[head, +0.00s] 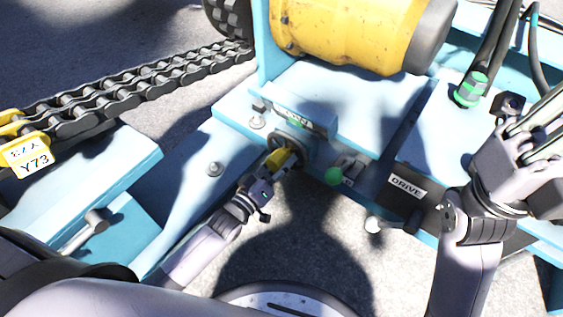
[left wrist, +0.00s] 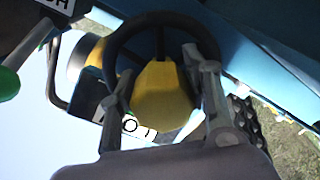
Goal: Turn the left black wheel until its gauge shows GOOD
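The left black wheel (head: 291,141) sits on the front of the pale blue machine, low under a small label plate (head: 305,120) that is too small to read. In the left wrist view the dark wheel rim (left wrist: 118,45) curves behind a yellow block (left wrist: 160,97). My left gripper (head: 284,157) is at the wheel, its fingers either side of the yellow block; I cannot tell whether they press on it. A white label with dark marks (left wrist: 130,125) shows partly behind the left finger. I cannot read a gauge. My right gripper (head: 530,125) is raised at the right, away from the wheel.
A heavy chain (head: 150,80) and a yellow drum (head: 350,32) lie behind.

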